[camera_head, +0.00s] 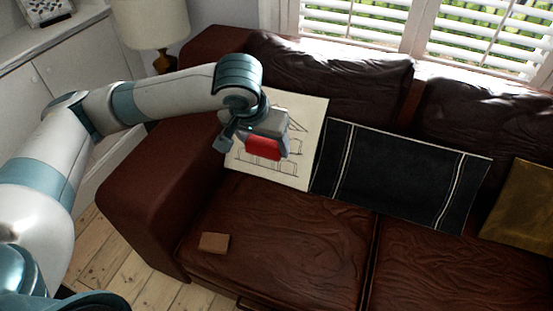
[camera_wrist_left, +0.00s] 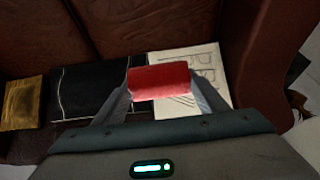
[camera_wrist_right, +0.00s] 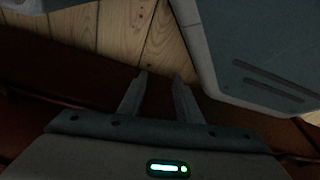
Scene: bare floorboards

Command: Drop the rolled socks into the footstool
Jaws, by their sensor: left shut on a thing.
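A red roll, which looks like the rolled socks (camera_head: 264,147), is between the fingers of my left gripper (camera_head: 268,146), raised in front of the sofa's backrest. In the left wrist view the red roll (camera_wrist_left: 162,80) lies crosswise between the two fingertips, which touch its ends. My right gripper (camera_wrist_right: 161,76) shows only in the right wrist view, with its fingertips a little apart and nothing between them. I cannot make out a footstool in any view.
A brown leather sofa (camera_head: 300,240) fills the middle and right. On it are a sketch-print cushion (camera_head: 290,178), a black striped cushion (camera_head: 400,175), a gold cushion (camera_head: 522,205) and a small brown block (camera_head: 213,242). A lamp (camera_head: 150,25) stands behind my left arm.

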